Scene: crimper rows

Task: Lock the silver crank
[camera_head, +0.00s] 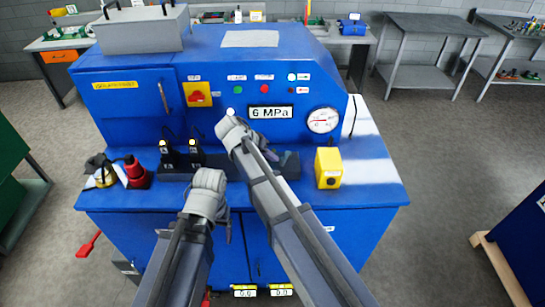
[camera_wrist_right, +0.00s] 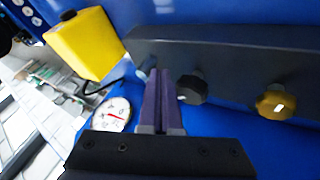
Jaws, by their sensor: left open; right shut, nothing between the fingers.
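My right gripper (camera_wrist_right: 160,73) is shut and empty; its two purple fingers lie together in the right wrist view. They point at a dark bar (camera_wrist_right: 225,62) on the blue machine. A black knob (camera_wrist_right: 191,88) and a gold knob (camera_wrist_right: 274,101) stand on the bar to the right of the fingers. A small greyish piece (camera_wrist_right: 147,66) shows just left of the fingertips; I cannot tell whether it is the silver crank. In the head view my right arm covers part of the bar. My left gripper (camera_head: 208,190) is open in front of the bar, its fingers mostly hidden.
A yellow box (camera_head: 328,167) stands right of the bar on the machine's ledge. Two black levers (camera_head: 181,153) stand at the bar's left end, with a red-and-black item (camera_head: 136,173) farther left. A pressure gauge (camera_head: 322,120) and a "6 MPa" display (camera_head: 271,112) are on the panel behind.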

